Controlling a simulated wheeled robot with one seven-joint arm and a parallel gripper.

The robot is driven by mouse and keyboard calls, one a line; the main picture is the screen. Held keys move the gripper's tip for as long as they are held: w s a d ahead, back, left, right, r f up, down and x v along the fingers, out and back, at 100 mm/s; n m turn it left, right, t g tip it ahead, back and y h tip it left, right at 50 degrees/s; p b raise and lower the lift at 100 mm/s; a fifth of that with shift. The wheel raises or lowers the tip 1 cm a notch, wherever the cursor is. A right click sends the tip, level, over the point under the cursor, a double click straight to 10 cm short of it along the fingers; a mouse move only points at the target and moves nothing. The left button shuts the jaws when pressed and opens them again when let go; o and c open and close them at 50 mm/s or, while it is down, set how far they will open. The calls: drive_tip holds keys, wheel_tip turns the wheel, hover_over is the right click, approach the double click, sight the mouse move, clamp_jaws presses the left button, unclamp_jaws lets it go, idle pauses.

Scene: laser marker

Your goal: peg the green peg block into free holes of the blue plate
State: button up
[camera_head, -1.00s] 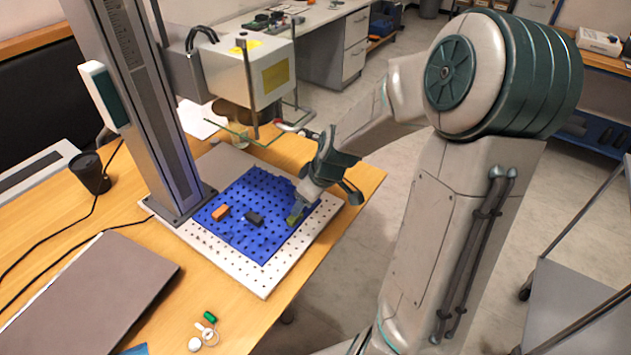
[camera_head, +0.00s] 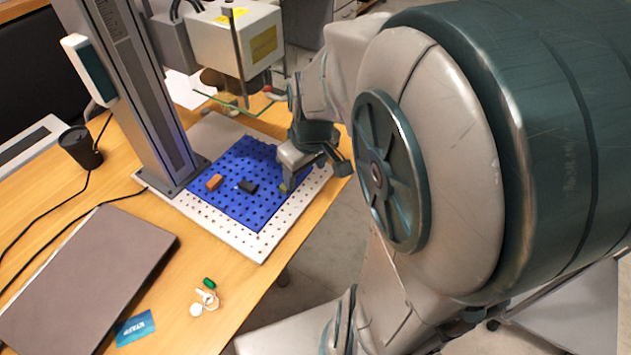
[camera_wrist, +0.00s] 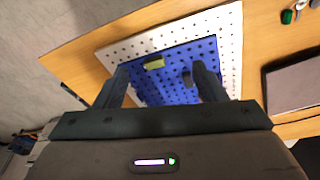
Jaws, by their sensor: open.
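The olive-green peg block (camera_head: 283,187) sits at the right side of the blue plate (camera_head: 262,212), near its edge. In the wrist view the block (camera_wrist: 154,62) lies beyond and between my two spread fingers, at the blue plate's border. My gripper (camera_head: 294,172) is open over the plate's right side and partly covers the block in the head view. In the wrist view my gripper (camera_wrist: 162,74) holds nothing between its fingers. An orange block (camera_head: 214,182) and a black block (camera_head: 247,187) sit on the plate to the left. I cannot tell how deep the green block's pegs are seated.
The blue plate lies on a white perforated board (camera_head: 228,237). The laser marker's column (camera_head: 150,110) and head (camera_head: 236,45) stand behind and left. A laptop (camera_head: 90,270), black cup (camera_head: 80,147) and keys with a green tag (camera_head: 209,283) are on the table.

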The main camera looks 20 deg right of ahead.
drive_tip(key=s+a+r+m, duration=0.1)
drive_tip(key=s+r+m, duration=0.3)
drive_tip(key=s, duration=0.4)
drive_tip(key=shift+p+v, duration=0.4)
drive_tip(key=shift+v, duration=0.5)
drive_tip(key=shift+s, duration=0.15)
